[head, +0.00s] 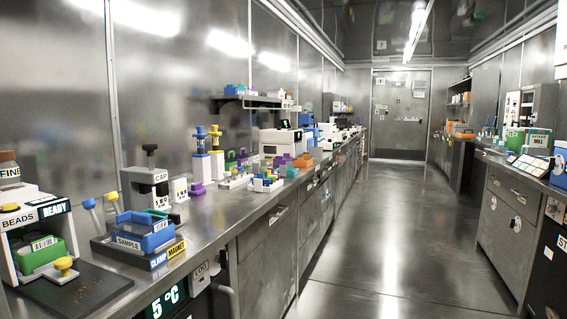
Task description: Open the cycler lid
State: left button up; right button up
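Neither of my grippers shows in the head view. No label reading cycler can be made out. A white boxy machine (280,141) with a small dark screen stands on the left bench, partway down the room; it may be the cycler, but I cannot tell. It is too small to see whether a lid on it is open or shut. More white equipment (338,133) stands farther along the same bench.
The left steel bench (205,222) holds a BEADS station (30,225), a blue SAMPLE tray (140,233), a CAP device (148,185) and several coloured racks. A right bench (500,160) runs opposite. The aisle floor (385,220) between them is clear to the far door (400,115).

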aim_at(311, 130)
jog(key=i+l+z, duration=0.3)
jog(key=i, duration=0.35)
jog(key=i+z, duration=0.35)
jog(key=i, duration=1.45)
jog(key=i+l+u, duration=0.1)
jog(key=i, duration=1)
